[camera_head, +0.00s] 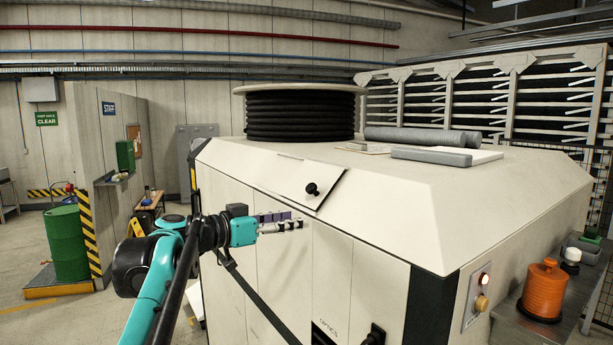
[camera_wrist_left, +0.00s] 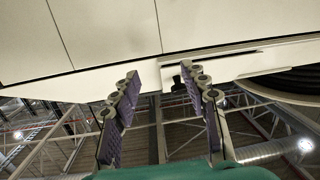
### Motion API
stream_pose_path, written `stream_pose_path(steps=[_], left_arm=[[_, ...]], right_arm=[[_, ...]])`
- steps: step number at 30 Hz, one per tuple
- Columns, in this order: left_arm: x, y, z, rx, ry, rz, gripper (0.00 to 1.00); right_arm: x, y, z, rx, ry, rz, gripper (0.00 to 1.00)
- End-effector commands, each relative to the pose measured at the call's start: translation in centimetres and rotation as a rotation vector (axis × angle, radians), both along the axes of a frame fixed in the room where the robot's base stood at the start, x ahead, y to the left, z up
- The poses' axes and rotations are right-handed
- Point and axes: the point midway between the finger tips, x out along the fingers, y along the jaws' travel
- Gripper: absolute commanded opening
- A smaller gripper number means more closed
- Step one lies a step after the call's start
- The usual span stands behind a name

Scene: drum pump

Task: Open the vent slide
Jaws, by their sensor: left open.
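A flat pale panel (camera_head: 285,176) with a round black knob (camera_head: 312,188) sits on the sloped upper edge of the large cream cabinet (camera_head: 450,205); it looks like the vent slide. My left gripper (camera_head: 294,219) is open and empty in front of the cabinet, below and a little left of the knob. In the left wrist view the two purple-padded fingers (camera_wrist_left: 162,72) stand apart. A dark knob (camera_wrist_left: 177,80) shows there beside the right finger, partly hidden by it. I see no contact with the knob. My right gripper is not in view.
A black hose reel (camera_head: 300,115), a grey roll (camera_head: 422,136) and a grey block (camera_head: 432,156) lie on the cabinet top. An orange container (camera_head: 544,290) stands on a side shelf at right. A green drum (camera_head: 67,243) stands at far left.

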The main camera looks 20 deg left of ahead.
Motion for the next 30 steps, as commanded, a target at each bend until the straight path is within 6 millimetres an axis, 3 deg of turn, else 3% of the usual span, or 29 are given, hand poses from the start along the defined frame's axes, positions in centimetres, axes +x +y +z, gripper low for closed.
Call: stream_pose_path(steps=[1,3,6,21,30], left_arm=[[0.6,1.0,2.6,-0.004,-0.035,0.008,0.45],[1.0,1.8,4.4,-0.007,-0.073,0.014,0.45],[1.6,2.2,5.4,-0.007,-0.103,0.018,0.45],[7.3,-1.5,5.4,-0.007,-0.108,0.019,0.45],[7.8,-1.9,5.3,-0.007,-0.107,0.019,0.45]], right_arm=[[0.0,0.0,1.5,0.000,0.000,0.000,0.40],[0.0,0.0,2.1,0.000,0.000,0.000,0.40],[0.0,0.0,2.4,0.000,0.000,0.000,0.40],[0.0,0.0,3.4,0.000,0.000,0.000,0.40],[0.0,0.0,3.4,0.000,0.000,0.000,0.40]])
